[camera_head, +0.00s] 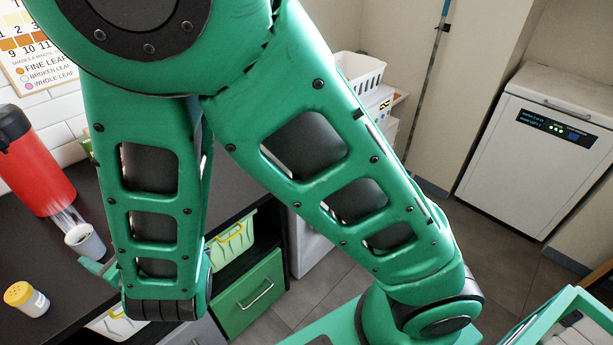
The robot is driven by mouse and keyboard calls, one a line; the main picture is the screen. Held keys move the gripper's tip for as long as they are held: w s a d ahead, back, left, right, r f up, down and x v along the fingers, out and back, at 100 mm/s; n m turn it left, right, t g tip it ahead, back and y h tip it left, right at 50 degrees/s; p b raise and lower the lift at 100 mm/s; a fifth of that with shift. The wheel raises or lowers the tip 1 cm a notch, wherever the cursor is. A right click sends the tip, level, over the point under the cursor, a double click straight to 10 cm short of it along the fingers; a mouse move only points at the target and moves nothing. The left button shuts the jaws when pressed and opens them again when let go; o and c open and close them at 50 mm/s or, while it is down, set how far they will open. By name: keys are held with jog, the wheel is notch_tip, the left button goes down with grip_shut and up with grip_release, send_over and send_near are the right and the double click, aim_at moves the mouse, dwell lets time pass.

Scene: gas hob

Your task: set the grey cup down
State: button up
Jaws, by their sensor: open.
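The grey cup (86,245) is at the left on the dark counter, in front of the red flask. Only a green finger part shows past my arm; the rest is hidden behind my arm, so I cannot tell whether a finger touches the cup.
A red flask (34,165) with a black top stands behind the cup. A yellow-lidded jar (27,298) stands at the near left. The dark counter (60,275) is bare between jar and cup. Below are a green drawer (250,300) and a pale green bin (232,240). A white appliance (535,150) stands far right.

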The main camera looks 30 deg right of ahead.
jog(key=w+d+r+m+t+h, duration=0.1)
jog(key=w+d+r+m+h, duration=0.2)
jog(key=w+d, duration=0.55)
jog(key=d+m+g+h, duration=0.3)
jog(key=d+m+h, duration=0.4)
jog(key=d, duration=2.4)
jog(key=s+d+r+m+g+h, duration=0.25)
jog(key=s+d+g, duration=0.35)
jog(key=s+d, duration=0.8)
jog(key=s+d+r+m+g+y, duration=0.1)
jog(key=s+y, duration=0.1)
jog(key=s, duration=0.6)
jog(key=s+d+r+m+g+y, duration=0.1)
jog(key=s+g+y, duration=0.1)
jog(key=s, duration=0.7)
jog(key=shift+d+r, duration=0.35)
jog(key=shift+w, duration=0.2)
